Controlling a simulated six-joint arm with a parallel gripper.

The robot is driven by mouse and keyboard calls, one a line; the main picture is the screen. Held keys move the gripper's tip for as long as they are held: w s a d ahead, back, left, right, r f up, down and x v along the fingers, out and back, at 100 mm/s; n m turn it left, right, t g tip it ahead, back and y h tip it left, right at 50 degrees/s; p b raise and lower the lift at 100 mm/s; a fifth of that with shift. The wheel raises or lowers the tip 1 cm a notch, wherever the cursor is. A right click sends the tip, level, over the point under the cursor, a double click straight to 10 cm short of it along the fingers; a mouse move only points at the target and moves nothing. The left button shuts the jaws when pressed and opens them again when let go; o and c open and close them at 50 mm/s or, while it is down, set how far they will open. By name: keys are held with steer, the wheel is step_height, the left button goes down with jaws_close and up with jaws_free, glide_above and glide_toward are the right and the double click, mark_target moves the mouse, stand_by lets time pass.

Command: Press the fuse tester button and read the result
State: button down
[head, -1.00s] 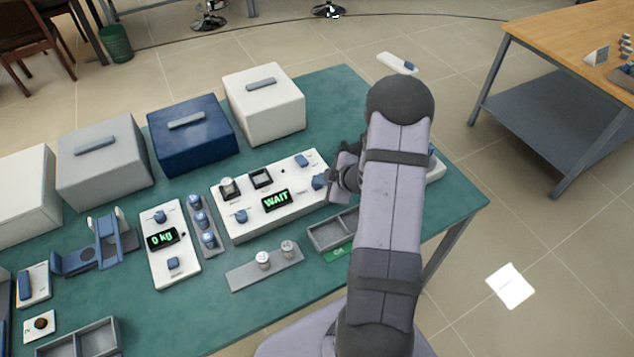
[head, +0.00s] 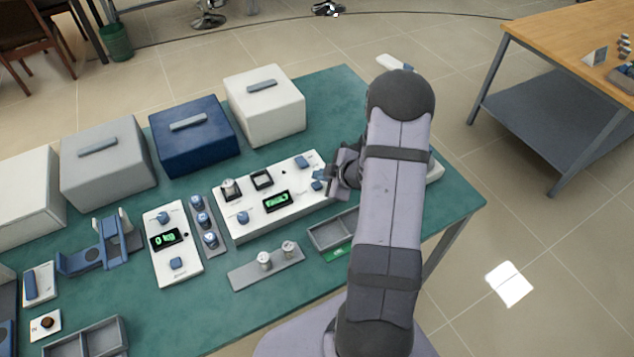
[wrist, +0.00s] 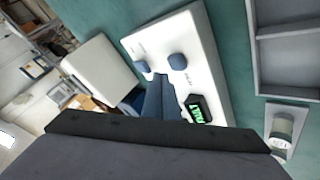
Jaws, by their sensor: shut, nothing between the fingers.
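The white fuse tester (head: 243,189) sits mid-table, with two sockets on top and a small black display (head: 276,200) with green text. The text is blurred in the head view; in the wrist view the display (wrist: 199,109) is turned and partly hidden, so I cannot read it surely. A blue button (head: 302,162) is at its far right; another blue button (head: 317,185) is beside my gripper. My gripper (head: 333,180) is shut and empty over the tester's right end. In the wrist view its fingertips (wrist: 159,78) are close to two blue buttons (wrist: 178,61); contact cannot be told.
A grey rack (head: 240,280) with two fuses is in front of the tester. A grey divided tray (head: 330,232) is at its front right. A scale (head: 172,243) stands to the left. Box furnaces (head: 195,140) line the back of the green table.

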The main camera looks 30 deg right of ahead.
mark_target(320, 187)
steer(key=shift+r+p, duration=1.65)
steer(key=shift+r, duration=0.5)
